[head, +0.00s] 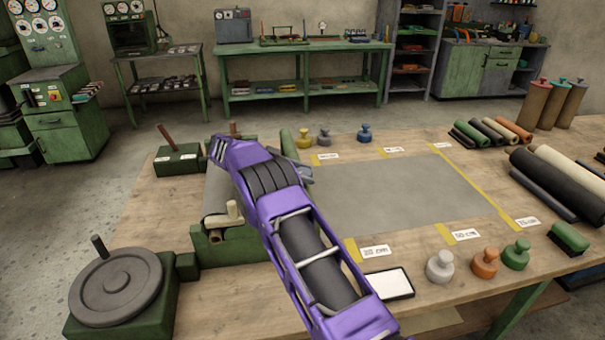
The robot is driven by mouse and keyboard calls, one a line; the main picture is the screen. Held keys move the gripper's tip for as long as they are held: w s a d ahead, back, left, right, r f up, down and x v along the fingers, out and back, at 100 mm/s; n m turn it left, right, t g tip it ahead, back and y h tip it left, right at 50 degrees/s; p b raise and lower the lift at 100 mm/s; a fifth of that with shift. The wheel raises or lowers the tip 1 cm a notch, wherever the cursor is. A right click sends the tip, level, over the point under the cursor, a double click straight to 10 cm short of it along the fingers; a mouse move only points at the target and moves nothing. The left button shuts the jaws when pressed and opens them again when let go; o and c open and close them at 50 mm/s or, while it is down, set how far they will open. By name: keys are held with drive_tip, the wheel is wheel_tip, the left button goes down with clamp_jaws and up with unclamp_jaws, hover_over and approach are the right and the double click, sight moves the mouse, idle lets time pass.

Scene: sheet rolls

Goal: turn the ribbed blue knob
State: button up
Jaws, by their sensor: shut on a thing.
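No ribbed blue knob shows in the head view; if it is near my gripper, my arm hides it. My purple arm reaches from the lower right up to the green roller machine (240,250) on the left part of the bench. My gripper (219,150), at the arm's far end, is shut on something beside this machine. The fingertips and the held thing are hidden. A smooth blue weight with a small knob on top (365,133) stands apart, at the back of the bench.
A grey sheet (420,195) lies flat between yellow tape strips on the wooden bench (140,225). A handwheel (115,288) stands front left and a green block with a lever (177,160) back left. Several knobbed weights stand front right, and rolls (555,185) lie at right.

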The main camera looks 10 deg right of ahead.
drive_tip(key=shift+m+g, duration=0.5)
drive_tip(key=shift+g, duration=0.1)
idle(0.3)
drive_tip(key=o, duration=1.4)
drive_tip(key=shift+c, duration=0.2)
drive_tip(key=shift+r, duration=0.15)
